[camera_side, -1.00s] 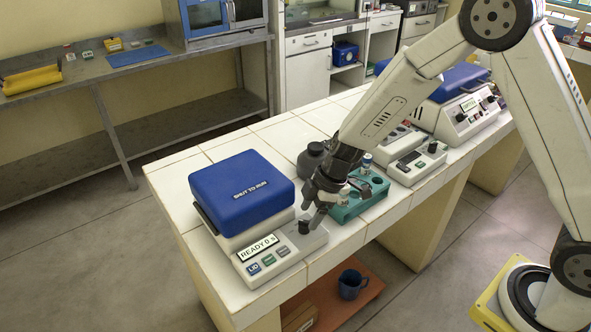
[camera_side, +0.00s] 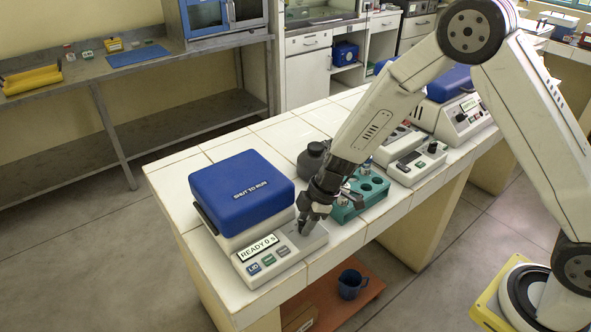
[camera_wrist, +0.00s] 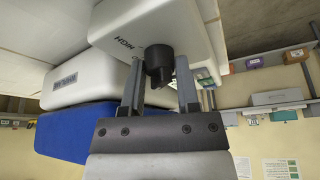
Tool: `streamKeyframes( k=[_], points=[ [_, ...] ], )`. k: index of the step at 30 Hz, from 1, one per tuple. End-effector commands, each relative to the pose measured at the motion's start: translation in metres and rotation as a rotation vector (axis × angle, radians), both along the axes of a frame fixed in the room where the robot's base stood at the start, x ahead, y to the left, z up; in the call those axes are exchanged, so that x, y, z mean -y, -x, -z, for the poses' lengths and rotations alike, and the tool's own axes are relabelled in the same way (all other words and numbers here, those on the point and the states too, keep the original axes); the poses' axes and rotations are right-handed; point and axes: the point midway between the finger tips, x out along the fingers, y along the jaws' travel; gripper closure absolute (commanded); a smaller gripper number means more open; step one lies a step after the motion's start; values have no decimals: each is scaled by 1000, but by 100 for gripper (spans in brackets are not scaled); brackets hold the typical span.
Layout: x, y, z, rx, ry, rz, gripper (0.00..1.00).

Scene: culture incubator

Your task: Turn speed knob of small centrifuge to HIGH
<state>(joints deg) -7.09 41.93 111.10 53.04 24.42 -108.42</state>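The small centrifuge (camera_side: 243,196) stands at the near left end of the white tiled bench, its blue lid shut and marked "SHUT TO RUN". Its display (camera_side: 258,248) reads "READY 0 s". The black speed knob (camera_wrist: 158,62) shows in the wrist view, on the pale panel with the word HIGH (camera_wrist: 127,47) to its left. My gripper (camera_wrist: 160,72) is open, one finger on each side of the knob, with narrow gaps visible. In the side view my gripper (camera_side: 305,226) is low over the panel's right end and hides the knob.
A teal tube rack (camera_side: 362,195) stands just right of the centrifuge, partly behind my gripper. A control box (camera_side: 417,163) and a larger blue-lidded machine (camera_side: 455,112) stand farther along. A blue mug (camera_side: 351,284) sits on the low shelf.

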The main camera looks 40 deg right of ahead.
Motion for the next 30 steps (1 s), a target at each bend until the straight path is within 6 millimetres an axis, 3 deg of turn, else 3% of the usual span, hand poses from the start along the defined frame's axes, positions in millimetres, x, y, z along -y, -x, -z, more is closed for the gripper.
streamKeyframes(
  k=[14, 30],
  points=[
    [0, 0, 0, 2, 1, 68, 100],
    [-1, 1, 0, 2, 0, 470, 100]
  ],
)
